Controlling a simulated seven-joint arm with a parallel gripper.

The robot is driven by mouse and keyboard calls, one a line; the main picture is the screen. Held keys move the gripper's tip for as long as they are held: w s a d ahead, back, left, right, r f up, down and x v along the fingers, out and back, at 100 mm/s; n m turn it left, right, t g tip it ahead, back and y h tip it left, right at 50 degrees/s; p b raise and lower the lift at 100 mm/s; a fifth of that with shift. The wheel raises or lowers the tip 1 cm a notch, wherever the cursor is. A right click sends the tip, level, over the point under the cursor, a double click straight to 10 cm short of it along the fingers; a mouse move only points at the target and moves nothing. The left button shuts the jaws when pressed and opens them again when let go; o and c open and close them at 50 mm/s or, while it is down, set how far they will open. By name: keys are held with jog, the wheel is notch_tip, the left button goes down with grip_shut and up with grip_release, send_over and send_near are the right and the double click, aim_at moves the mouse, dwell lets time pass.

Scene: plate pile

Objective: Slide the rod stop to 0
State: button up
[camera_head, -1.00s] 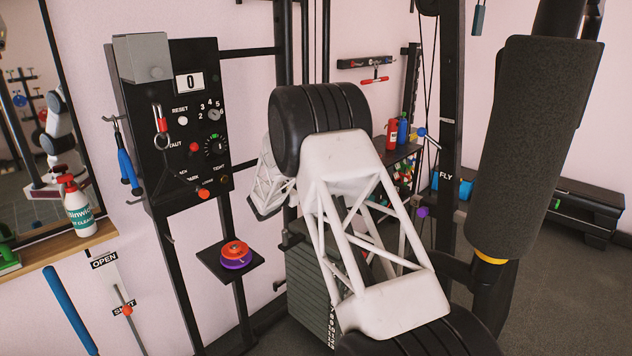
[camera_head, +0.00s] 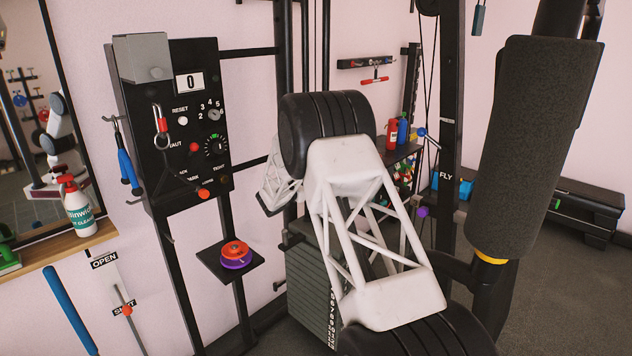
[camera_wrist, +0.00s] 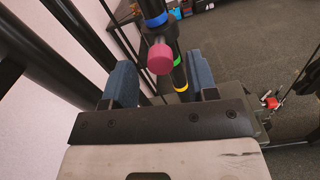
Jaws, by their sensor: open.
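In the wrist view, a dark rod (camera_wrist: 154,7) with blue, green and yellow bands runs down and away. A pink round knob (camera_wrist: 160,59) on a short grey stem stands out from it; it looks like the rod stop, though I cannot be sure. My gripper (camera_wrist: 161,72) is open, with one blue finger left of the knob and one right of it. The knob appears between the fingers, and I see no contact. No 0 mark on the rod is readable. In the head view my arm hides the gripper and rod.
A numbered weight stack (camera_head: 318,285) stands behind my arm. A large dark roller pad (camera_head: 535,150) hangs at the right. A black control panel (camera_head: 190,120) is at the left, above a small shelf (camera_head: 213,254) with a red and purple object. Dark frame posts stand close around my arm.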

jog(key=shift+x, duration=2)
jog(key=shift+c, duration=0.2)
grip_shut()
